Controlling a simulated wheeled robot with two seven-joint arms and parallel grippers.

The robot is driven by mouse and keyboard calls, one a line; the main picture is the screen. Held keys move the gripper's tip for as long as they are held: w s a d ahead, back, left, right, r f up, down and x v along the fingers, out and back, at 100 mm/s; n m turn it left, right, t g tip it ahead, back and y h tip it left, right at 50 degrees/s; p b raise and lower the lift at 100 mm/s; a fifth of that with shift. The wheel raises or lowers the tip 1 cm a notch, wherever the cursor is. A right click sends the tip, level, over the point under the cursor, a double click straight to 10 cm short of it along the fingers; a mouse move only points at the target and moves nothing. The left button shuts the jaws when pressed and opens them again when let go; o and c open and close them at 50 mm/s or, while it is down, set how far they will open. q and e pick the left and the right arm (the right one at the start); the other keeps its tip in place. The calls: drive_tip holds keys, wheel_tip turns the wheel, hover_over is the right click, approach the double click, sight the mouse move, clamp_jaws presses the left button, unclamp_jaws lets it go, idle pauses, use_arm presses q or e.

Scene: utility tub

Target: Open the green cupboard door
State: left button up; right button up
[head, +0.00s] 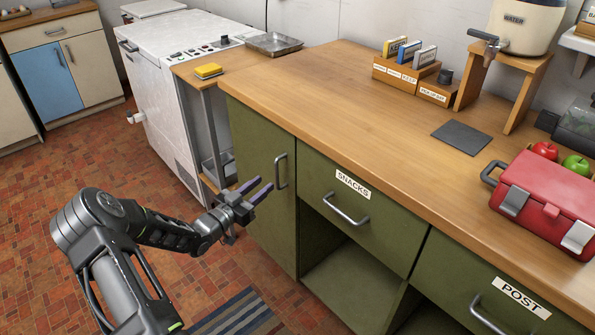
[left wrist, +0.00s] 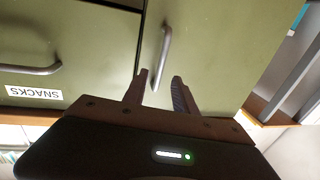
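The green cupboard door (head: 262,190) is the narrow panel at the left end of the green counter unit and looks closed. Its vertical metal bar handle (head: 281,171) is near the door's right edge. My left gripper (head: 266,184) is open, with its two dark purple fingers pointing at the door just left of the handle. In the left wrist view the fingers (left wrist: 159,78) are apart, and the handle (left wrist: 163,58) shows just beyond and between their tips. Contact cannot be told. The door (left wrist: 220,50) fills the middle right there. My right gripper is not in view.
The SNACKS drawer (head: 345,212) with its handle is right of the door, above an open shelf space (head: 350,285). A white appliance (head: 170,80) stands to the left. The wooden countertop (head: 340,95) overhangs the door. The brick floor before the door has a striped mat (head: 238,315).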

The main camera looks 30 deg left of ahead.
sight(276, 174)
use_arm(q)
drive_tip(key=shift+w+d, duration=0.2)
drive_tip(key=shift+w, duration=1.7)
drive_tip(key=shift+w+d, duration=0.15)
drive_tip(key=shift+w, duration=1.75)
drive_tip(key=shift+c, duration=0.2)
clamp_jaws()
